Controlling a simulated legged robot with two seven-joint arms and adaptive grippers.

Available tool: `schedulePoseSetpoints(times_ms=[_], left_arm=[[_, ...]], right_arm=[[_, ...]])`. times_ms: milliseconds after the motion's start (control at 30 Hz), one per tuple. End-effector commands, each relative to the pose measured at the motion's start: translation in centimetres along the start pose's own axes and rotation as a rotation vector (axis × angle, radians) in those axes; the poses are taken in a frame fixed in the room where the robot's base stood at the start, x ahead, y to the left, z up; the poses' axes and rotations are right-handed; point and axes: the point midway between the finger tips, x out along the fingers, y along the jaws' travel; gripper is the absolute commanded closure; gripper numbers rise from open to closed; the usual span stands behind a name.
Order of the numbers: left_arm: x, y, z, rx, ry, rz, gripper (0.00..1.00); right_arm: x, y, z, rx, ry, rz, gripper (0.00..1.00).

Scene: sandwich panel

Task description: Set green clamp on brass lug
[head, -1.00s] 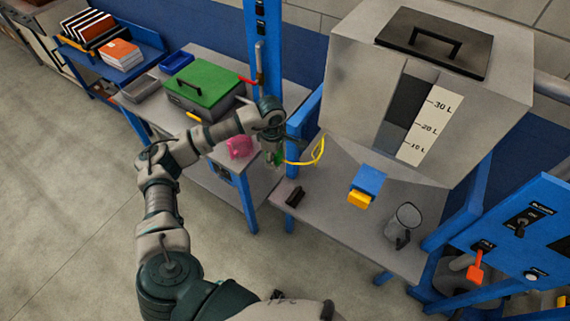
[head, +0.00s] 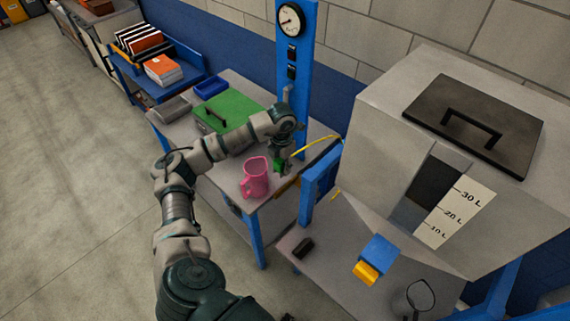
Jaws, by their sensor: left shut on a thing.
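My left gripper (head: 284,157) hangs at the end of my left arm, over the right part of the grey workbench. It is shut on the green clamp (head: 278,166), of which only a small part shows at the fingers. A yellow cable (head: 315,144) runs from near the gripper to the right. A brownish, brass-coloured piece (head: 288,187) lies at the bench's right edge, below the gripper and apart from it. I cannot tell for certain that it is the brass lug. My right gripper is not in view.
A pink mug (head: 255,178) stands close in front of the gripper. A green-lidded box (head: 222,112) sits behind my arm. A blue post (head: 296,70) with a gauge (head: 290,20) rises behind the bench. A large grey hopper (head: 400,110) stands at the right.

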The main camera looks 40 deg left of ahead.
Motion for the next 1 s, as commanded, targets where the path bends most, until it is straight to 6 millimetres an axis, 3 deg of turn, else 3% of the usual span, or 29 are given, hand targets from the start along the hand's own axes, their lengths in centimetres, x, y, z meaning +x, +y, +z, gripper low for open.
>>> schedulePoseSetpoints(times_ms=[100, 200, 567, 1000], left_arm=[[1.2, 0.0, 0.3, 0.001, 0.004, -0.002, 0.99], [2.1, 0.0, 0.5, 0.002, 0.005, -0.002, 0.99], [5.2, -0.1, 0.3, 0.002, 0.004, -0.002, 0.99], [9.1, -0.2, 0.4, 0.003, 0.003, -0.001, 0.99]], right_arm=[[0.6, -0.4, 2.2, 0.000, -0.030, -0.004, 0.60], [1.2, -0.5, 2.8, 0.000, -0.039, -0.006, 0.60], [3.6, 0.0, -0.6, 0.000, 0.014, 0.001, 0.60], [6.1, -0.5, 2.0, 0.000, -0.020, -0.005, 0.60]])
